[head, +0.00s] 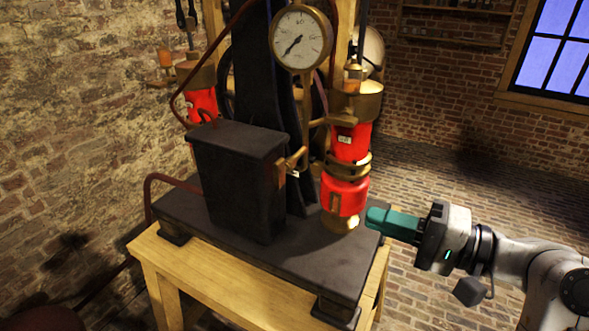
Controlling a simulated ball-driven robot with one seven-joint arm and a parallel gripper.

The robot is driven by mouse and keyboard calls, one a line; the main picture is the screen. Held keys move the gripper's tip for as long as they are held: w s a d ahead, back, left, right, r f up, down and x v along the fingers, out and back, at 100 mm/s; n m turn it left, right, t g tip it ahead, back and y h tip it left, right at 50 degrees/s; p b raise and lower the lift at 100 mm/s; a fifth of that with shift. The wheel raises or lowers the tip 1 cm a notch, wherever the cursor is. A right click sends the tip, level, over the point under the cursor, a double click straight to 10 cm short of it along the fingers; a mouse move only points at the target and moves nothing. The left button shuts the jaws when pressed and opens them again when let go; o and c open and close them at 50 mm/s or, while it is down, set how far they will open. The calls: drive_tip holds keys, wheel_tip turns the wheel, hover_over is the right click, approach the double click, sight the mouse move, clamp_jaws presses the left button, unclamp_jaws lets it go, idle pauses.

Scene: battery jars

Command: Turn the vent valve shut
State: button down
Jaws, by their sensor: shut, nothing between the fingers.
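A brass valve-like fitting with a small handle (294,160) sticks out from the right side of the dark box. Another brass arm (334,121) reaches from the gauge stem to the red cylinder (346,190). I cannot tell for sure which is the vent valve, nor how far it is turned. My gripper (372,218), with green fingers, is shut and empty. It points left, just right of the red cylinder's brass foot (340,221), and lies below and right of the brass fittings. I cannot tell whether it touches the cylinder.
The dark box (235,185) stands on a black base plate (285,262) on a wooden stand (215,288). A round gauge (301,38) rises above. A second red cylinder (201,102) is behind left. A dark red pipe (150,184) curves at left. Brick floor at right is open.

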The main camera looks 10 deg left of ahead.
drive_tip(key=r, duration=0.1)
drive_tip(key=p, duration=0.3)
approach(282, 183)
drive_tip(key=shift+y, duration=0.3)
drive_tip(key=x, duration=0.6)
drive_tip(key=shift+w+a+f, duration=0.1)
drive_tip(key=shift+w+a, duration=0.15)
drive_tip(key=shift+a, duration=0.1)
drive_tip(key=shift+f, duration=0.15)
drive_tip(key=shift+f+b, duration=0.1)
drive_tip(key=shift+b, duration=0.35)
